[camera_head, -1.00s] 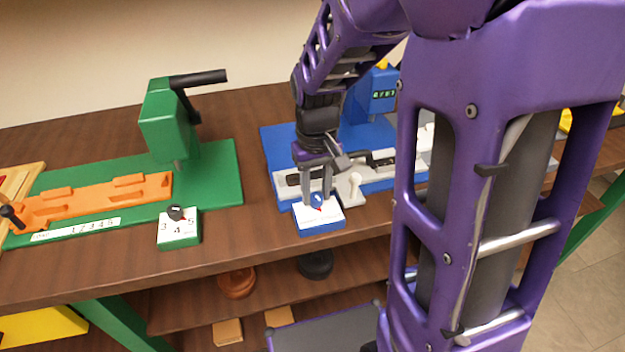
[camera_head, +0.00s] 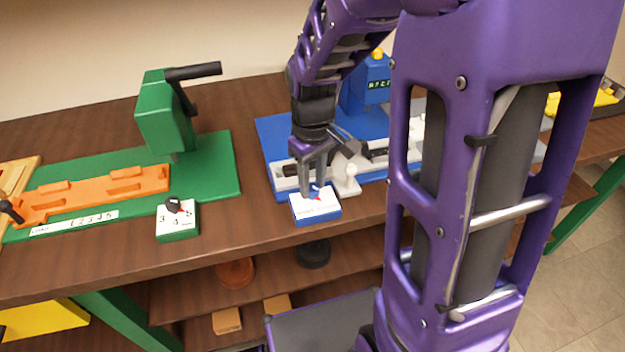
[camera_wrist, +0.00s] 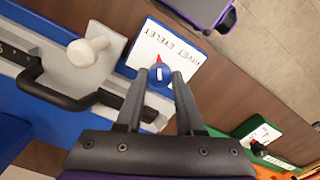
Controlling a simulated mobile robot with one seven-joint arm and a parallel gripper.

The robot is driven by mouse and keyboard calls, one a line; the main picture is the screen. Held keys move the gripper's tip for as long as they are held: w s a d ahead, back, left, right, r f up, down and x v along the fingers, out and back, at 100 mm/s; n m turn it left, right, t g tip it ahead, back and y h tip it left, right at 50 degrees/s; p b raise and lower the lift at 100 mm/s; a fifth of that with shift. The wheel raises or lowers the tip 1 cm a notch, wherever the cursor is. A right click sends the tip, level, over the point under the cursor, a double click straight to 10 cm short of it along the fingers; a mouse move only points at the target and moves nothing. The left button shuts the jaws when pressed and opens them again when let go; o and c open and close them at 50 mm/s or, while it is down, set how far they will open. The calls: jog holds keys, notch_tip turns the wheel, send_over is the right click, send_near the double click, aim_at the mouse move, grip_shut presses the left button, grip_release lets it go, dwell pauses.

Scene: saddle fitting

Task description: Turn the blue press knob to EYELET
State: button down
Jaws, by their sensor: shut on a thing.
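The blue press knob (camera_wrist: 159,78) is a small round knob with a white mark and a red pointer. It sits on a white-topped blue selector box (camera_head: 316,208). In the wrist view the box's white label (camera_wrist: 170,50) carries printed words, among them EYELET, and the pointer aims upward at the label. I cannot tell exactly which word it meets. My gripper (camera_wrist: 158,84) has a finger on each side of the knob and is shut on it. In the head view my gripper (camera_head: 313,188) points down onto the box and hides much of the knob.
The blue press (camera_head: 368,88), with a small display, and its grey fixture (camera_head: 285,180) stand just behind the box. A green press (camera_head: 165,115) with an orange tray and its own black-knobbed selector (camera_head: 177,222) is to the left. Bare bench lies between.

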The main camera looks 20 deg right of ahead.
aim_at(312, 186)
jog(key=c, duration=0.5)
grip_release()
notch_tip(312, 186, up, 18)
jog(key=p, duration=0.3)
jog(key=shift+f, duration=0.25)
